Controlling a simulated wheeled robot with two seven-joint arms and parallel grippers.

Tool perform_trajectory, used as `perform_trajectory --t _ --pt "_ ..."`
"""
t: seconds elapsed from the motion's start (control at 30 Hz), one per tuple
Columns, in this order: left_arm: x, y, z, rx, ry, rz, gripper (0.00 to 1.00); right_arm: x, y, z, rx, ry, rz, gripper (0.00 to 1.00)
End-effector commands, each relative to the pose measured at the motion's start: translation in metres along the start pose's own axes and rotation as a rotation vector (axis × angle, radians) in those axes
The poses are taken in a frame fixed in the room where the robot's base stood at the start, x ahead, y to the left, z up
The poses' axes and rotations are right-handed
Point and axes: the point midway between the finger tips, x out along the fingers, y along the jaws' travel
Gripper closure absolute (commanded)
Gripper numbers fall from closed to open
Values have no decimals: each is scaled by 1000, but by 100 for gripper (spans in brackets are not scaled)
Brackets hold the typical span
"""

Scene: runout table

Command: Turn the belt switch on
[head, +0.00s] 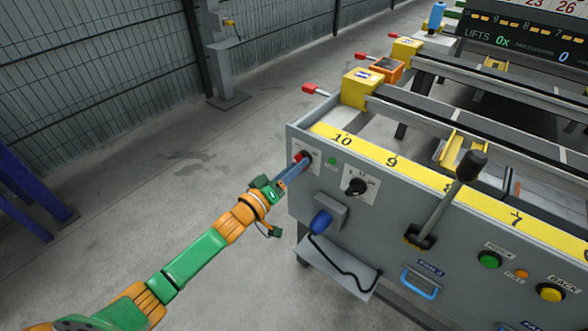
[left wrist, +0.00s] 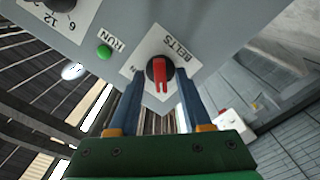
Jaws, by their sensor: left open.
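The belt switch (left wrist: 160,72) is a round black knob with a red bar, on a white plate lettered BELTS in the left wrist view. Its red bar points toward the bottom of that picture. In the head view the switch (head: 303,157) shows at the left end of the grey panel, partly hidden by my fingers. My left gripper (head: 293,171) is open at the switch. In the left wrist view its two blue fingers stand one on each side of the knob, apart from it as far as I can tell. My right gripper is not in view.
A green RUN lamp (head: 332,161) and a black dial (head: 356,187) sit right of the switch. A blue knob (head: 320,222), a lever (head: 450,200), and green (head: 489,260) and yellow (head: 551,292) buttons are further along the panel.

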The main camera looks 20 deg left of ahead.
Motion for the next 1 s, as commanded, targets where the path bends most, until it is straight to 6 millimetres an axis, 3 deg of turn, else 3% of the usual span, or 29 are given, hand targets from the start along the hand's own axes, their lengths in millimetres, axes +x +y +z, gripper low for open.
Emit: perform_trajectory --t 0.07,0.27,0.67,1.0 --pt "0 0 0 0 0 0 51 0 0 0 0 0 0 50" --pt "0 0 0 1 0 -1 100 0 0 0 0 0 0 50" --pt "0 0 0 35 0 -1 100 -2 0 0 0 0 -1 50" --pt "0 0 -1 266 1 -2 100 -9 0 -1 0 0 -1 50"
